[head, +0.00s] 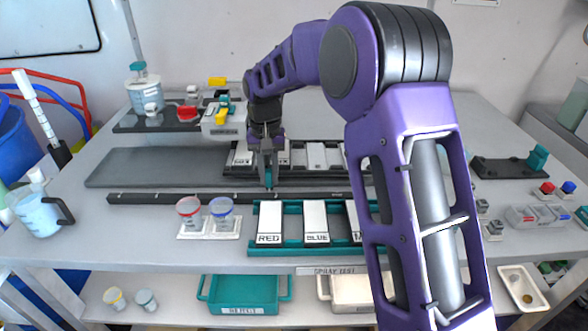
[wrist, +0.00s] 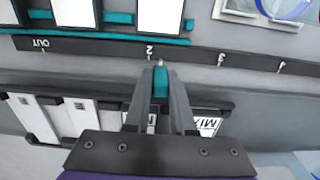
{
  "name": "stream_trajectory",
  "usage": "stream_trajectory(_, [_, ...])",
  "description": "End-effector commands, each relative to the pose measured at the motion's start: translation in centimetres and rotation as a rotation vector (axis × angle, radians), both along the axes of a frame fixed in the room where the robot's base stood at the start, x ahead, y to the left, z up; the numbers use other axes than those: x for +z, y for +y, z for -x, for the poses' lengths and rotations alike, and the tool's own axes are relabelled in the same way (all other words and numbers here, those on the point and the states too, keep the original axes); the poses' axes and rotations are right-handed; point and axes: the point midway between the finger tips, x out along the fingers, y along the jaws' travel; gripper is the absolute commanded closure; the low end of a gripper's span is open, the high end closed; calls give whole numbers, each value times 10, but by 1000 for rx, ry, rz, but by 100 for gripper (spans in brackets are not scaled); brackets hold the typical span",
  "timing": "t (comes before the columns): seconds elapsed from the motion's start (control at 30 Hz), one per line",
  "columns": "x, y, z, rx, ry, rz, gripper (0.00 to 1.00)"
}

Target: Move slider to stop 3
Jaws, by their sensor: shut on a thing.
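A long dark rail (head: 160,198) runs left to right across the worktable. In the wrist view the rail (wrist: 100,48) carries white stop marks: upside-down OUT at left, a 2 near the middle, then two smaller marks to the right, which look like 3 and 1 but are hard to read. The teal slider (wrist: 161,82) stands with its tip at the rail, just right of the 2 mark. My gripper (wrist: 162,92) is shut on the slider, a finger on each side. In the head view my gripper (head: 268,172) is at the rail behind the RED tray slot.
A teal tray (head: 285,251) with white blocks labelled RED and BLUE stands in front of the rail. Two cups (head: 189,208) on a white holder stand left of it. Behind the rail is a dark rack (head: 240,172) with white blocks. A flat grey panel (head: 150,168) lies left.

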Motion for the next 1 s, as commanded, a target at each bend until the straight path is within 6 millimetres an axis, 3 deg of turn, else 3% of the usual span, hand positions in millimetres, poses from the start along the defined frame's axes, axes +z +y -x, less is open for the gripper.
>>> stream_trajectory(0.1, [3,18,-1,3,-4,-2,100])
stream_trajectory(0.3, [2,32,-1,1,-5,-2,100])
stream_trajectory(0.73, [2,34,-1,0,-6,-1,100])
stream_trajectory(0.77, [2,34,-1,0,-6,-1,72])
stream_trajectory(0.8, [2,34,-1,0,-5,-1,65])
stream_trajectory(0.9, [1,34,-1,0,-4,-1,48])
stream_trajectory(1.0, [1,34,-1,0,-3,0,48])
